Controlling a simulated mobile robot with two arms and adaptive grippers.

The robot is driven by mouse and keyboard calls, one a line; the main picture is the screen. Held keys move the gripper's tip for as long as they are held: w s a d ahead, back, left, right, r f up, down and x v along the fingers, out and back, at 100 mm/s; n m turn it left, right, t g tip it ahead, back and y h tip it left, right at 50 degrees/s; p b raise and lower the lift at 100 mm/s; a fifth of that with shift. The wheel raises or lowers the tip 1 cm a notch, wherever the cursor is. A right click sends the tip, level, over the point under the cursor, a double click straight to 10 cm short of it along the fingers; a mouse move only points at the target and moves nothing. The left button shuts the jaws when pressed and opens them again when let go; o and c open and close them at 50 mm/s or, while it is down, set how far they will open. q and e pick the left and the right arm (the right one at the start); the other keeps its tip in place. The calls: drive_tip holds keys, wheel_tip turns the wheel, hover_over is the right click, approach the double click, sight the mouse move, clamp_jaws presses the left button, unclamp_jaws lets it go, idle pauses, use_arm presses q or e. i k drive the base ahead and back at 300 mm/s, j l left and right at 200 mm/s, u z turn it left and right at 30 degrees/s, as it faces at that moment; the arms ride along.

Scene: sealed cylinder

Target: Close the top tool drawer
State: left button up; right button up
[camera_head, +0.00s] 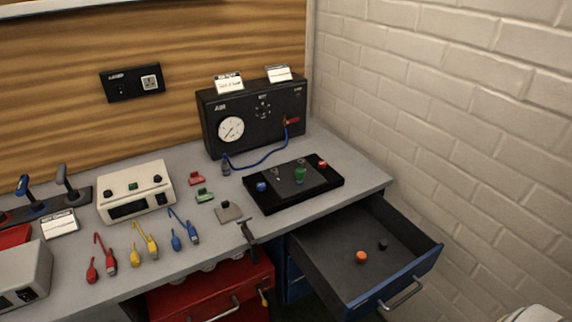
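The top tool drawer (330,247) is pulled well out from under the right end of the grey workbench. Its inside is dark grey, and its blue front carries a metal bar handle (401,294). A small orange piece (361,257) and a small black piece (383,245) lie apart on the drawer floor. The drawer's far end is hidden under the benchtop. Neither my left nor my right gripper shows in the head view.
A red cabinet (205,292) stands left of the drawer. The benchtop (330,145) holds a black gauge box (255,112), a black tray (258,198), a white box (135,191) and several coloured leads. A brick wall (470,120) bounds the right; some floor shows beyond the drawer.

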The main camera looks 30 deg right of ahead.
sight(324, 248)
drive_tip(key=z, duration=1.9)
